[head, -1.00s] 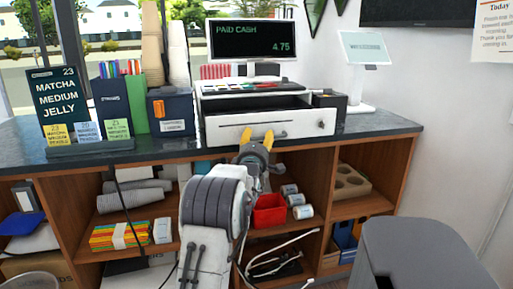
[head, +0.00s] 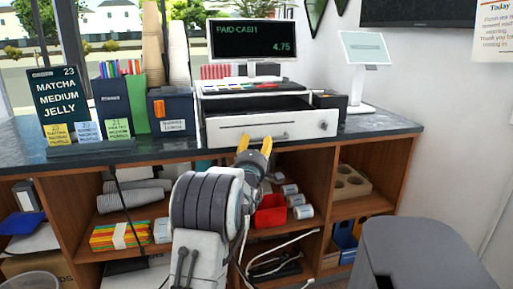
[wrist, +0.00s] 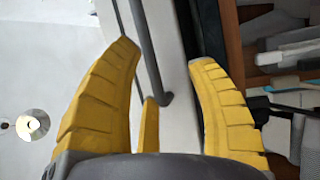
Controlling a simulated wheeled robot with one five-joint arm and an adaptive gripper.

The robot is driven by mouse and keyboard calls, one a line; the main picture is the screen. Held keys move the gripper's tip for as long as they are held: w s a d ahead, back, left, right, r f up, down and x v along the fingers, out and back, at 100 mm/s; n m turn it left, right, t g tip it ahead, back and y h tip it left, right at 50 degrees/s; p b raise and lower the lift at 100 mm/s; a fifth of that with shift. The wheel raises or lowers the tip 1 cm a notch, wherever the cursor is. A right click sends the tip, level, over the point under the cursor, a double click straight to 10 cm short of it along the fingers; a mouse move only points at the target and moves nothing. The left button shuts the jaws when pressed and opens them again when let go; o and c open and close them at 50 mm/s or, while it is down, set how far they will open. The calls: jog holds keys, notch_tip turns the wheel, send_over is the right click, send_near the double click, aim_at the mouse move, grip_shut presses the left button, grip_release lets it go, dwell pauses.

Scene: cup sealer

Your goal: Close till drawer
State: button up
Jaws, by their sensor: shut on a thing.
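The till drawer (head: 220,134) is a white-fronted drawer under the cash register on the counter, with a round lock at its right end. A dark gap shows above its front, so it stands partly open. Its grey bar handle (head: 280,137) also shows in the wrist view (wrist: 146,50), running between my yellow fingers. My gripper (head: 255,144) is at the drawer front, shut on the handle, with a finger on either side of it. The exact contact is hard to see.
The register display (head: 252,40) reads paid cash 4.75. A menu sign (head: 60,100) and cup stacks (head: 153,50) stand to the left, a tablet stand (head: 365,50) to the right. Open shelves lie below the counter (head: 385,125). A grey bin-like block (head: 420,245) is at front right.

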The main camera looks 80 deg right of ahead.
jog(key=a+f+b, duration=0.1)
jog(key=a+b, duration=0.6)
jog(key=a, duration=0.1)
jog(key=shift+f, duration=0.3)
dwell(0.5)
jog(key=shift+a, duration=0.1)
jog(key=shift+f+b, duration=0.1)
jog(key=shift+b, duration=0.55)
dwell(0.5)
